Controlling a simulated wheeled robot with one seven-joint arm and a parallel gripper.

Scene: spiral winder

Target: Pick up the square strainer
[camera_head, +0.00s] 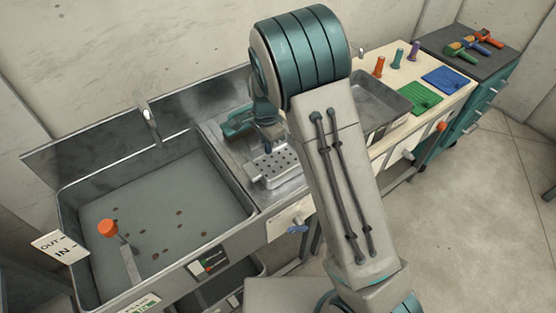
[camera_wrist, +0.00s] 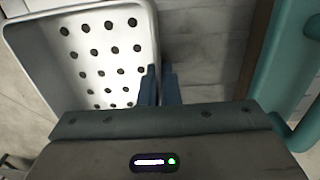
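The square strainer (camera_head: 276,168) is a pale metal tray with rows of round holes. In the head view it is at the metal worktop right of the sink; I cannot tell if it rests there or is slightly raised. My gripper (camera_head: 267,146) is at its back edge, partly hidden by my arm. In the wrist view the strainer (camera_wrist: 100,55) fills the upper left. My gripper's two dark blue fingers (camera_wrist: 159,85) are close together at its right wall, one on the inner side and one outside. They appear closed on this thin wall; the lower part is hidden by the gripper body.
The sink (camera_head: 165,205) with an orange-topped lever (camera_head: 108,229) lies left. A grey tray (camera_head: 380,105), a green mat (camera_head: 412,98) and a blue mat (camera_head: 444,80) are right of my arm. A teal cabinet (camera_head: 485,95) stands beyond. The floor at right is clear.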

